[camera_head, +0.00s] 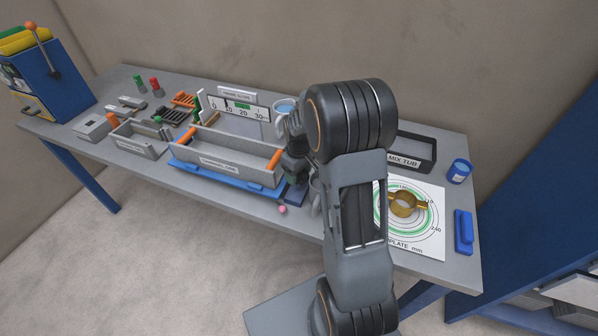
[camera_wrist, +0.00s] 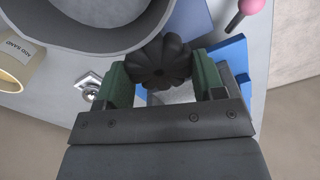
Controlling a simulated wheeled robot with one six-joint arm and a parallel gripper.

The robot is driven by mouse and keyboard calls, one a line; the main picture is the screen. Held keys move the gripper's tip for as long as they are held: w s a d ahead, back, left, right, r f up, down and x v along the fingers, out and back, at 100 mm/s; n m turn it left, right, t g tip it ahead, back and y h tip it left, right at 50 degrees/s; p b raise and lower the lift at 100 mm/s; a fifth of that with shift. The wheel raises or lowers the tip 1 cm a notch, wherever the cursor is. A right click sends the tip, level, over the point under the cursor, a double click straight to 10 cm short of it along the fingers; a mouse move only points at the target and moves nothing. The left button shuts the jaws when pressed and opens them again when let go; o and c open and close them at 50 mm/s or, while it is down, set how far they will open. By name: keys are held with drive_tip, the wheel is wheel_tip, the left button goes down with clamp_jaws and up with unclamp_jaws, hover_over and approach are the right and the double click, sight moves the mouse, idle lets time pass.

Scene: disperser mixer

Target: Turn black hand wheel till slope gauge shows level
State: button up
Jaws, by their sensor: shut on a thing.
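The black hand wheel (camera_wrist: 160,60) has a lobed rim and sits between the two green-padded fingers of my gripper (camera_wrist: 162,80) in the wrist view. My gripper is shut on it. In the head view my gripper (camera_head: 295,170) is at the right end of the grey trough (camera_head: 225,162), and my arm hides most of the wheel there. The slope gauge (camera_head: 238,107) is a white scale with numbers from 0 to 30 and a green band, standing behind the trough. Its pointer is too small to read. The trough rests on a blue base (camera_head: 215,181).
A pink ball-ended knob (camera_wrist: 250,6) is near the wheel. A grey round vessel (camera_wrist: 90,40) lies close to my gripper. To the right are a mix tub (camera_head: 412,155), a plate chart (camera_head: 425,235) with a brass ring (camera_head: 404,205), and a blue jar (camera_head: 459,171).

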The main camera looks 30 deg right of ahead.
drive_tip(key=shift+c, duration=1)
drive_tip(key=shift+n, duration=0.3)
drive_tip(key=n+b, duration=0.1)
drive_tip(key=n, duration=0.3)
drive_tip(key=shift+a+n, duration=0.1)
drive_tip(key=shift+n, duration=0.2)
drive_tip(key=n+b, duration=0.1)
drive_tip(key=n, duration=0.5)
drive_tip(key=shift+s+b, duration=0.1)
drive_tip(key=shift+b, duration=0.2)
drive_tip(key=shift+n, duration=0.4)
drive_tip(key=o, duration=0.9)
